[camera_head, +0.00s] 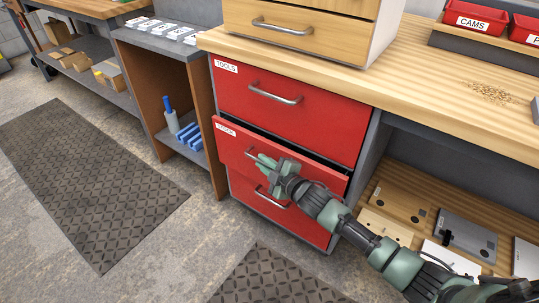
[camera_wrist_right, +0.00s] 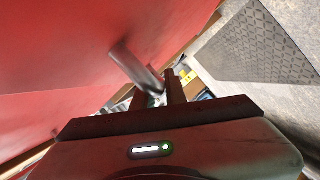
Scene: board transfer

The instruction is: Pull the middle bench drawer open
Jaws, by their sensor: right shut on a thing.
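The middle bench drawer (camera_head: 234,143) is red with a white label, between two other red drawers. Its front stands a little out from the cabinet, with a dark gap along its top edge. My right gripper (camera_head: 262,163) is at this drawer's front, shut on its metal handle (camera_head: 249,153). The gripper hides most of the handle in the head view. In the right wrist view the handle (camera_wrist_right: 134,67) runs from the red front to between the fingers of my right gripper (camera_wrist_right: 157,90). My left gripper is in neither view.
The top red drawer (camera_head: 290,112) is shut above, and the bottom red drawer (camera_head: 252,197) is below. A wooden drawer box (camera_head: 300,22) stands on the bench top (camera_head: 430,85). Flat boards (camera_head: 403,199) lie on the shelf at right. Floor in front is clear, with dark mats (camera_head: 85,175).

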